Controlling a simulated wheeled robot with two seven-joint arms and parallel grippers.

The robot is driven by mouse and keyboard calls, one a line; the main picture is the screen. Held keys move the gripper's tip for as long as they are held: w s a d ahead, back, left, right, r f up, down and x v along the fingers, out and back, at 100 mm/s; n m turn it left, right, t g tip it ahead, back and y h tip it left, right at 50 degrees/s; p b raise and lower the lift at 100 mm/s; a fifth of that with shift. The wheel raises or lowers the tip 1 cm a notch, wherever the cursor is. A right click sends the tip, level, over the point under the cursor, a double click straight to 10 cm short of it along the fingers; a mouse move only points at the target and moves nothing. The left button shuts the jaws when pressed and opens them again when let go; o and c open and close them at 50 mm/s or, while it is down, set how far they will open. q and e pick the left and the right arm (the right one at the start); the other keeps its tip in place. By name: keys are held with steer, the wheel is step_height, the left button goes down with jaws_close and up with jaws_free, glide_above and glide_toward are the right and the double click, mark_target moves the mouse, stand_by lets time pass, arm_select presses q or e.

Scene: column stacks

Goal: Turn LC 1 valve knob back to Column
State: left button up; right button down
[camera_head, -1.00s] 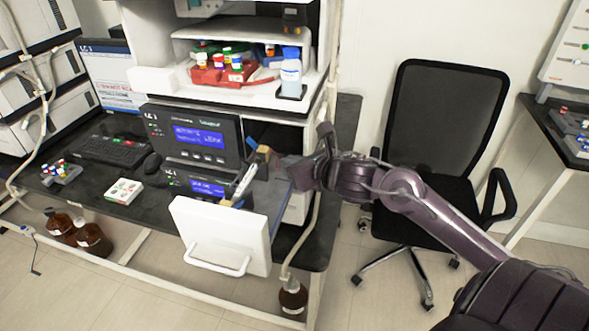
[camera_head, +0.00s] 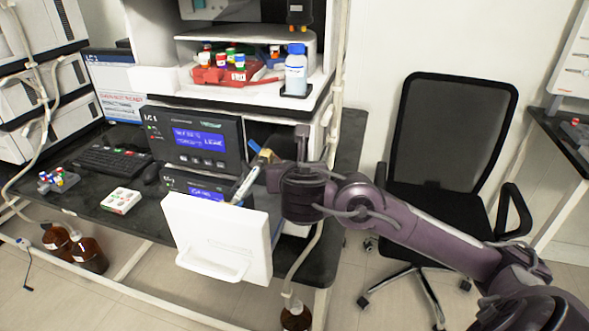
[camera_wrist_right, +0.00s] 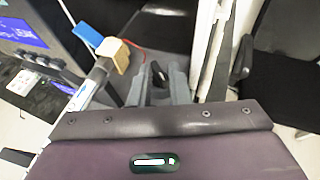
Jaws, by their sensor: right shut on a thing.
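The LC 1 module (camera_head: 195,140) stands on the dark bench with its blue screen lit. My right gripper (camera_wrist_right: 158,88) is at the module's right side, its two grey fingers shut on a small black piece that looks like the valve knob (camera_wrist_right: 157,72). In the head view my right wrist covers the fingertips and the knob. Which marking the knob points to cannot be read. A slim column with a tan block (camera_wrist_right: 117,53) and a blue piece (camera_wrist_right: 88,33) is just left of the fingers. My left gripper is not in view.
An open white front panel (camera_head: 215,235) juts out below the module. A black office chair (camera_head: 450,140) stands at the right. Thin tubing (camera_head: 338,90) runs down the rack's right edge.

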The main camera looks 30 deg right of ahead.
stand_by(0.4)
steer(key=c, duration=1.7)
jaws_free()
steer(key=shift+w+a, duration=0.1)
steer(key=shift+w, duration=0.05)
steer(key=p+v, duration=0.1)
steer(key=v, duration=0.6)
steer(key=shift+s+a+r+p, duration=0.15)
steer(key=shift+s+r+p, duration=0.05)
steer(key=shift+s+p, duration=0.2)
